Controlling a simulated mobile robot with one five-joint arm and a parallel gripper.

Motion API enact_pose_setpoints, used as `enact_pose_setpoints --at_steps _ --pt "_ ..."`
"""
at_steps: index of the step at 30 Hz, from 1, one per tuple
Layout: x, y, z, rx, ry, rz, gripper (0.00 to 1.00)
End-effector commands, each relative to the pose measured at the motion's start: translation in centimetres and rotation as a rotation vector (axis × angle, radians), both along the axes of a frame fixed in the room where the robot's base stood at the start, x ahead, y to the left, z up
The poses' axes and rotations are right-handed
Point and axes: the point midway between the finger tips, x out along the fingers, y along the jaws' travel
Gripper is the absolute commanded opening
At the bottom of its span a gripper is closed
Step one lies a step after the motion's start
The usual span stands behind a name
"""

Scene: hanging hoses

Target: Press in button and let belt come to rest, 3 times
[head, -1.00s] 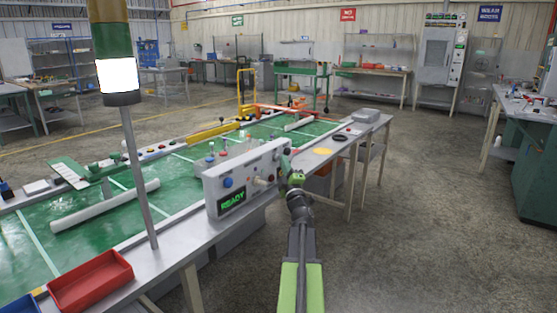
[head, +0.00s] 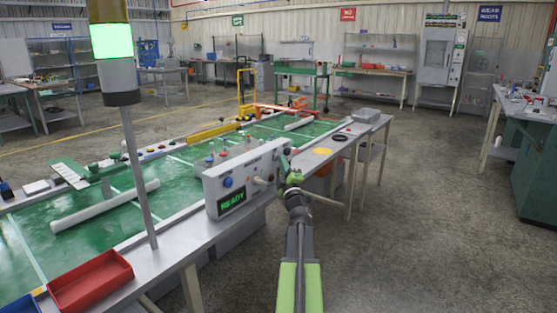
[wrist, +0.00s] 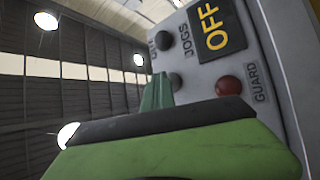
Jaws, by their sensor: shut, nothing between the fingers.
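A grey control box (head: 213,192) stands at the near edge of the green belt (head: 85,230). Its front has a blue button (head: 228,182) and a screen reading READY (head: 231,203). My gripper (head: 287,157) is shut and empty at the box's right end. In the wrist view that end panel (wrist: 202,72) shows a yellow OFF display (wrist: 215,25), a dark round button (wrist: 163,40), another dark button (wrist: 175,82) beside JOGS and a red dome (wrist: 228,86) beside GUARD. My teal fingertip (wrist: 157,92) overlaps the JOGS button's edge; I cannot tell whether they touch.
A stack light (head: 111,42) glows green on a pole at the left. A red tray (head: 91,282) sits on the near ledge. White rollers (head: 105,207) lie across the belt. Floor to the right is open.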

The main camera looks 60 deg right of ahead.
Motion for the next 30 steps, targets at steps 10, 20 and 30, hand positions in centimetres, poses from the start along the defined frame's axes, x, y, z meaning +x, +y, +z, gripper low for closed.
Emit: enact_pose_setpoints --at_steps 10,20,30 --pt "-1.5 0.1 0.0 -0.001 0.001 0.0 0.0" --pt "-1.8 0.1 0.0 0.0 -0.001 0.001 0.0" --pt "-4.7 0.2 0.0 -0.001 0.001 0.0 0.0"
